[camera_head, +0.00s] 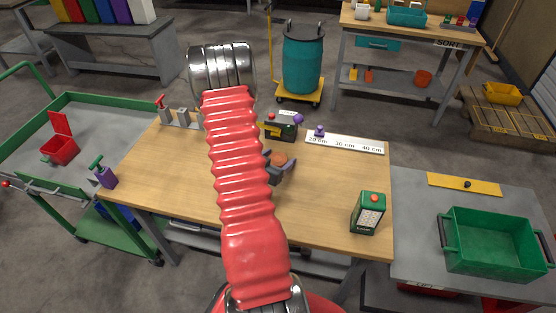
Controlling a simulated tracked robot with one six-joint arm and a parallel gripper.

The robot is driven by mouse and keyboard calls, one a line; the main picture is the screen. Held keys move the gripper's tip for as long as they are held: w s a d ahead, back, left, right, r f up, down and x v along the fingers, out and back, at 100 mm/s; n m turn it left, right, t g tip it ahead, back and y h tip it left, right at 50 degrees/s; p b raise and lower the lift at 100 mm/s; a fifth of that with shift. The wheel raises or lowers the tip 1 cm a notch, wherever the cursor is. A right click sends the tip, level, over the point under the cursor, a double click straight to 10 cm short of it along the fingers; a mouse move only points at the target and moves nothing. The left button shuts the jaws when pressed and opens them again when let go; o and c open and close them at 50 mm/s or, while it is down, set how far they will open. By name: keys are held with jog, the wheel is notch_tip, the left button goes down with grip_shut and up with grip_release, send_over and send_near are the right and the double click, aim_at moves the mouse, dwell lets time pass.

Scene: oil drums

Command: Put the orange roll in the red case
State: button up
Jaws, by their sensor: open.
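The orange roll (279,158) is on the wooden workbench, just right of my red arm. My gripper (280,163) is at the roll, with its dark fingers apart and the roll showing between or just behind them. I cannot tell whether the fingers touch it. My arm hides part of the gripper. The red case (60,151) sits on the grey top of the green cart at the left, with its lid raised.
A green bin (492,243) stands at the right. Bare bench top lies right of my gripper.

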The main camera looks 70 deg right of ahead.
jog(key=shift+r, duration=0.1)
jog(key=v, duration=1.2)
jog(key=shift+w, duration=0.1)
dwell(0.6)
